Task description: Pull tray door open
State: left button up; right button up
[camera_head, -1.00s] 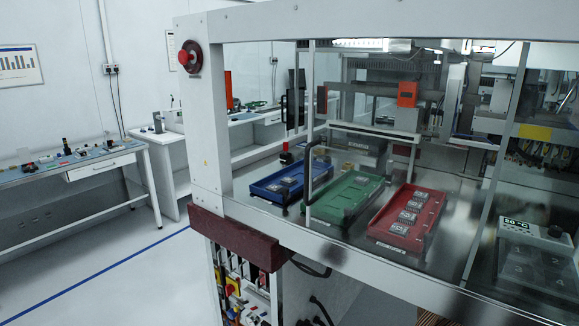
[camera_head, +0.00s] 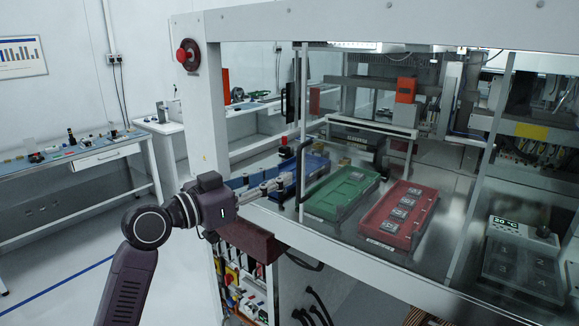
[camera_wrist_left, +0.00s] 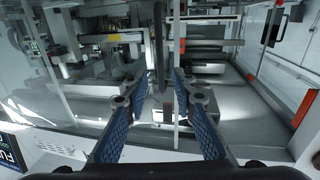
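The tray door is a clear panel in the machine's front, with a dark, slightly curved upright handle (camera_head: 299,172) in front of the blue and green trays. My left gripper (camera_head: 286,183) comes in from the left, its fingers pointing at the handle. In the left wrist view the two blue padded fingers (camera_wrist_left: 160,98) are spread wide. A dark upright bar (camera_wrist_left: 158,45), apparently the handle, stands between and beyond them; I cannot tell whether any finger touches it. The door looks shut. My right gripper is not in view.
Behind the glass are a blue tray (camera_head: 314,165), a green tray (camera_head: 345,190) and a red tray (camera_head: 380,222) with chips. A red emergency button (camera_head: 188,55) is on the left post. A maroon block (camera_head: 245,240) sits below my gripper. Side benches (camera_head: 75,160) stand left.

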pick_arm(q)
jog(key=p, duration=0.3)
send_over(299, 197)
jog(key=shift+w+f, duration=0.1)
jog(key=shift+w, duration=0.25)
grip_shut()
